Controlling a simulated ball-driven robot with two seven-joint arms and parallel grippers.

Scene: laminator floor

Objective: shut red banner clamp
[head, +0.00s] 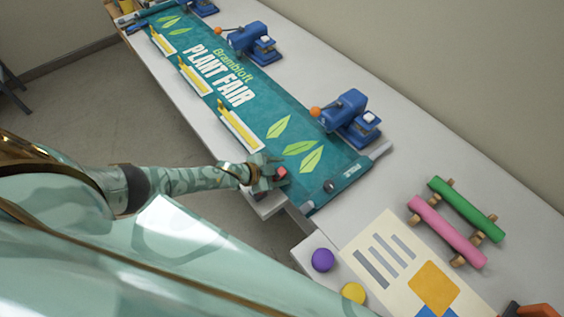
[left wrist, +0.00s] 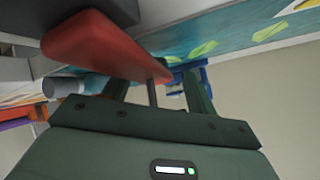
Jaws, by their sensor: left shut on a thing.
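The red banner clamp (head: 281,172) sits at the near edge of the table, by the right end of the teal "Plant Fair" banner (head: 262,117). My left gripper (head: 272,173) reaches it from the left and is shut on it. In the left wrist view the clamp's red part (left wrist: 105,47) is large, with a dark block beside it, and the gripper's fingers (left wrist: 158,92) are at its end. The gripper hides part of the clamp in the head view, and I cannot tell how far it is closed.
Blue devices with orange knobs (head: 350,117) line the far edge. Yellow bars (head: 238,125) line the near edge. To the right lie pink (head: 447,231) and green (head: 466,208) rolls, a printed sheet (head: 385,250), and purple (head: 322,260) and yellow (head: 353,292) round pieces.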

